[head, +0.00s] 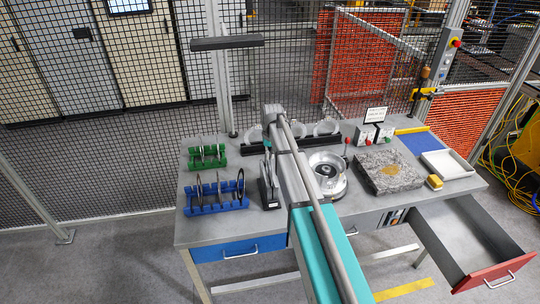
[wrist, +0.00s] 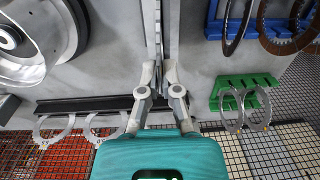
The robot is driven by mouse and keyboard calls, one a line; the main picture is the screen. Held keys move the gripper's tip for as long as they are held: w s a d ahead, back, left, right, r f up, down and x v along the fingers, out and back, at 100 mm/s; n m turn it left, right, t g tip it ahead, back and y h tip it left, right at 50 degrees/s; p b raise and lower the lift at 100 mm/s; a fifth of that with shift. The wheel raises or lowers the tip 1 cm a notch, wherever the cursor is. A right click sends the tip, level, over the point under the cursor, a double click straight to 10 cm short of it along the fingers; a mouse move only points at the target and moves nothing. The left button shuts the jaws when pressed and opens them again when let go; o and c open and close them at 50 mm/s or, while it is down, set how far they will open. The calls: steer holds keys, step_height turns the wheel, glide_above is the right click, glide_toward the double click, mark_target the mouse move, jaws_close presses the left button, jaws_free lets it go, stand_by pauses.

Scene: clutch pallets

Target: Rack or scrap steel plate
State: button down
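My gripper (wrist: 159,68) points down at a narrow upright stand (head: 268,188) left of the table's middle. In the wrist view its fingers sit close together on either side of a thin upright edge; whether they touch it I cannot tell. In the head view my arm hides the gripper. The green rack (head: 207,162) holds steel rings on edge; it also shows in the wrist view (wrist: 243,84). The blue rack (head: 218,209) holds several dark and brown rings, and its edge shows in the wrist view (wrist: 214,28). A round metal fixture (head: 327,190) stands right of my arm.
A black rail (head: 252,135) with pale rings stands at the back. A granite block (head: 388,180), yellow item (head: 435,182), white tray (head: 447,164) and control boxes (head: 366,135) occupy the right. A red-fronted drawer (head: 490,275) is pulled out. Mesh fencing stands behind the table.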

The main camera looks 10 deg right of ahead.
steer(key=shift+r+p, duration=3.75)
steer(key=shift+r, duration=0.25)
steer(key=shift+s+f, duration=0.1)
steer(key=shift+s, duration=0.05)
